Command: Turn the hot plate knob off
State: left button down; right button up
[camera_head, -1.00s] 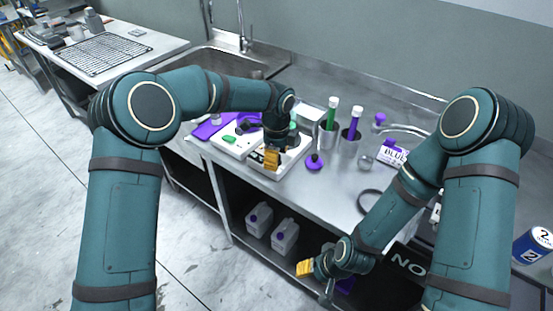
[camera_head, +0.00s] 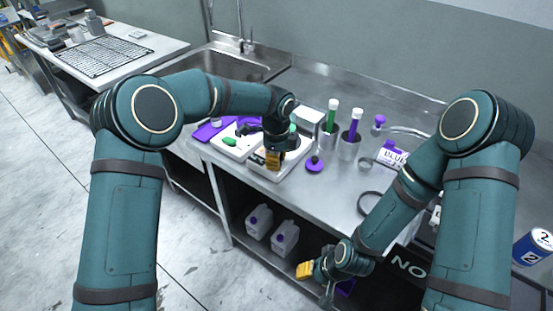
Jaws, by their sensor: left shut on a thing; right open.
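The white hot plate (camera_head: 296,160) stands on the steel counter, left of the middle in the head view. My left gripper (camera_head: 273,161) reaches down over its front part, its yellow fingertips shut at the front face. The knob itself is hidden behind the fingers, which appear to be closed on it. The gripper and wrist also cover part of the hot plate's top. My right gripper (camera_head: 305,270) is low in front of the counter, open, empty and well away from the hot plate.
A second white device (camera_head: 228,147) stands close left of the hot plate. A purple-based flask (camera_head: 314,164) is close on its right. Steel cups with green (camera_head: 332,117) and purple (camera_head: 355,125) tubes stand behind. White jugs (camera_head: 285,238) are on the shelf below.

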pick_arm(q)
jog(key=n+p, duration=0.1)
jog(key=n, duration=0.4)
jog(key=n+p, duration=0.1)
jog(key=n, duration=0.5)
jog(key=shift+n, duration=0.4)
jog(key=n, duration=0.6)
jog(key=n+p, duration=0.1)
jog(key=n, duration=0.4)
jog(key=shift+n, duration=0.4)
jog(key=c, duration=0.8)
grip_release()
jog(key=shift+o, duration=0.2)
